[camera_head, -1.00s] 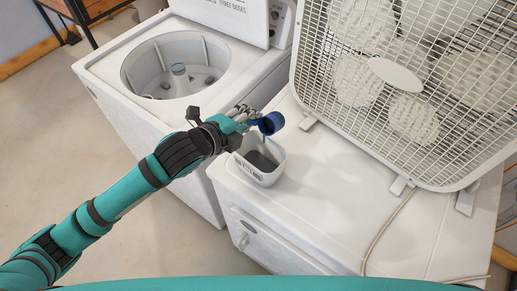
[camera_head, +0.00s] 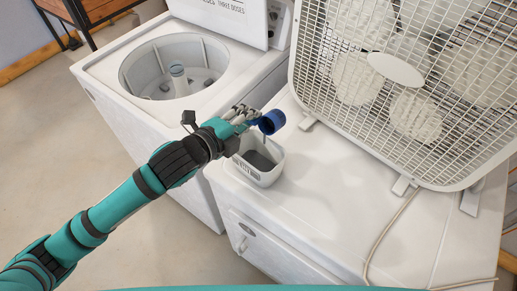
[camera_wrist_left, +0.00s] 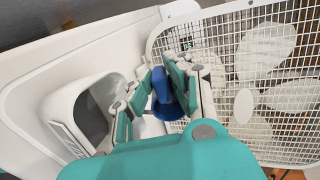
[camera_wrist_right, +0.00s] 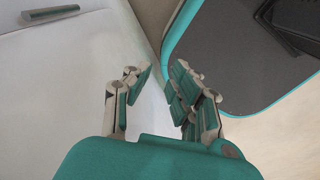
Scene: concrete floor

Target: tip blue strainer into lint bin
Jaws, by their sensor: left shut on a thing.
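The blue strainer (camera_head: 272,122) is held in my left gripper (camera_head: 250,114), its cup tilted on its side. It is above the back edge of the lint bin, apart from it. In the left wrist view the strainer (camera_wrist_left: 163,90) sits between the shut fingers (camera_wrist_left: 160,80). The lint bin (camera_head: 249,173) is an open white tub with a dark grey inside, upright on the white machine; it also shows in the left wrist view (camera_wrist_left: 62,108). My right gripper (camera_wrist_right: 160,78) is open and empty in the right wrist view; the head view does not show it.
A large white box fan (camera_head: 408,185) stands on the machine top (camera_head: 335,205), right of the bin. An open washer (camera_head: 110,75) stands at the left. A cord (camera_head: 385,238) runs along the machine top. The front middle of the top is clear.

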